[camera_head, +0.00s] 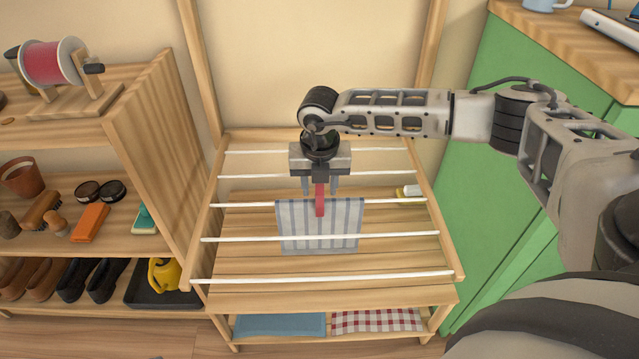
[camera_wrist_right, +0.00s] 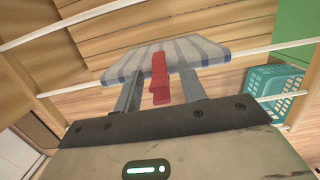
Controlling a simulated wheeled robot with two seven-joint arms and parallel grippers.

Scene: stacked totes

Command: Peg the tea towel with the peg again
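The grey-and-white striped tea towel (camera_head: 300,225) hangs over a middle white rail of the wooden drying rack; it also shows in the wrist view (camera_wrist_right: 200,50). The red peg (camera_head: 320,201) stands upright at the towel's top edge, over the rail, and appears to be on the cloth; its lower end overlaps the towel. My right gripper (camera_head: 320,190) points down with its fingers on either side of the peg. In the wrist view the peg (camera_wrist_right: 159,78) stands between the fingers with a gap on each side. My left gripper is out of view.
The rack (camera_head: 448,262) has several white rails. A small white-and-yellow item (camera_head: 408,191) lies at its right. A shelf unit (camera_head: 165,130) stands left, a green cabinet (camera_head: 500,120) right. A teal basket (camera_wrist_right: 275,85) shows in the wrist view. Folded cloths (camera_head: 280,325) lie below.

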